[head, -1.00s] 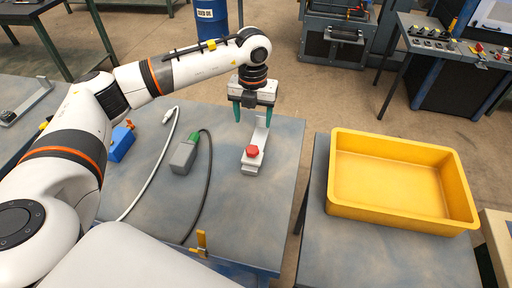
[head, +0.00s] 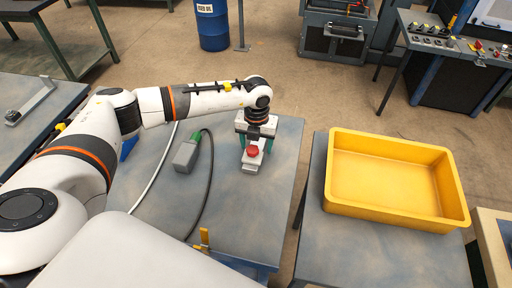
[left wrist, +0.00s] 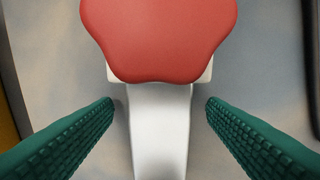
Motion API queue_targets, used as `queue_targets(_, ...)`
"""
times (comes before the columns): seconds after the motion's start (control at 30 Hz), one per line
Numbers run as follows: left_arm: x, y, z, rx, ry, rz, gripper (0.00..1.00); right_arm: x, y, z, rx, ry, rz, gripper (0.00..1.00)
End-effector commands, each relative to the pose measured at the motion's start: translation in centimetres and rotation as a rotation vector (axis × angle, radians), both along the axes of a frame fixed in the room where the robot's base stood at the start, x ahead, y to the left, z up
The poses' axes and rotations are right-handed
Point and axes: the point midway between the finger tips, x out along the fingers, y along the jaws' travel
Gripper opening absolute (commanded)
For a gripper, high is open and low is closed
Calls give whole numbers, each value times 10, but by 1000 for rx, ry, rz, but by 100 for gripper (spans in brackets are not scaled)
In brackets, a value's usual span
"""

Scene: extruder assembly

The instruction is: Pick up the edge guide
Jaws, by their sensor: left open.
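The edge guide (head: 250,167) lies on the grey-blue table. It is a light grey metal piece with a red knob (head: 252,153) at its near end. In the left wrist view the red knob (left wrist: 158,35) fills the top, and the pale bar of the edge guide (left wrist: 160,125) runs down the middle. My left gripper (head: 255,154) is above the edge guide with green fingers pointing down. In the left wrist view its open fingers (left wrist: 160,110) are on either side of the bar, with a gap on each side. My right gripper is in neither view.
A grey box with a green end (head: 186,155) and a black cable lies left of the edge guide. A white cable and a blue object (head: 128,147) are further left. A yellow bin (head: 395,213) stands on the right table. A yellow clamp (head: 203,240) is at the front edge.

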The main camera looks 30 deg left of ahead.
Motion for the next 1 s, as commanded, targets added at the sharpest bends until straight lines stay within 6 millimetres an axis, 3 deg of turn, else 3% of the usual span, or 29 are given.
queue_targets(0.07,0,0,0,0,0,0,66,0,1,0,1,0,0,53)
queue_targets(0.4,0,0,0,0,0,0,12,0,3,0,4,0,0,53)
queue_targets(0.73,1,0,10,0,-2,1,11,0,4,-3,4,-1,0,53)
queue_targets(1.0,1,0,61,-1,-5,-1,11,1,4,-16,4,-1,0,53)
